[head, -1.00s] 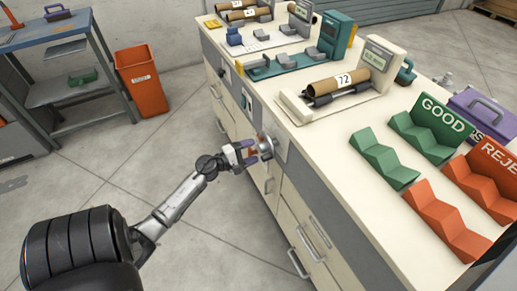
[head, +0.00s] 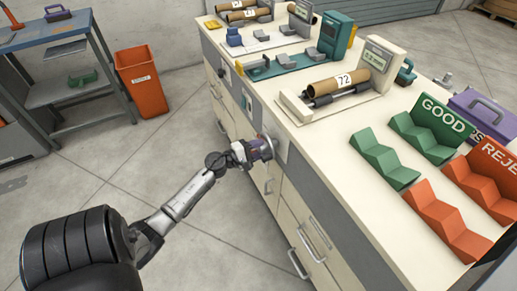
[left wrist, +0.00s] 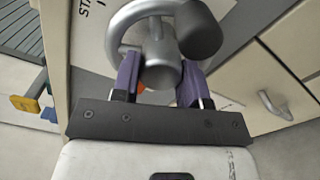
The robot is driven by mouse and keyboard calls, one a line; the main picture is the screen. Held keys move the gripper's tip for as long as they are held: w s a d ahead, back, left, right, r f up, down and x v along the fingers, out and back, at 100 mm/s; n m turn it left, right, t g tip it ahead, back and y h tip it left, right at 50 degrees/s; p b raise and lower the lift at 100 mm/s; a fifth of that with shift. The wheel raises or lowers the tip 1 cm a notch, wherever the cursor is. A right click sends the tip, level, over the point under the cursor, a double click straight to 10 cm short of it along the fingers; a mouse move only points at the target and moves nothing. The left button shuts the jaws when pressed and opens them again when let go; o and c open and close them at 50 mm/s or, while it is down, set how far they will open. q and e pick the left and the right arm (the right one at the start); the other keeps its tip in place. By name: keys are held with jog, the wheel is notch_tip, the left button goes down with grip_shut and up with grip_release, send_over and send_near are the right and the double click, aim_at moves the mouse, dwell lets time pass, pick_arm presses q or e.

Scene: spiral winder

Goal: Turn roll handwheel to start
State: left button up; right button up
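The roll handwheel (head: 268,146) is a grey metal wheel on the front of the cream cabinet. In the left wrist view the handwheel (left wrist: 158,74) shows a curved rim, a round hub and a dark knob at its upper right. My left gripper (head: 258,149) is at the wheel, reaching in from the left. In the left wrist view my left gripper (left wrist: 162,80) has its purple fingers on either side of the hub, seemingly closed against it. The fingertips' contact is partly hidden. My right gripper is out of view.
The cabinet top (head: 325,155) holds a winder with a brown roll marked 72 (head: 343,82), a green GOOD rack (head: 430,128) and an orange reject rack (head: 450,222). Drawer handles (head: 298,263) stick out below. An orange bin (head: 142,85) stands left; the floor between is clear.

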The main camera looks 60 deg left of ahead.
pick_arm(q)
jog(key=c, duration=0.4)
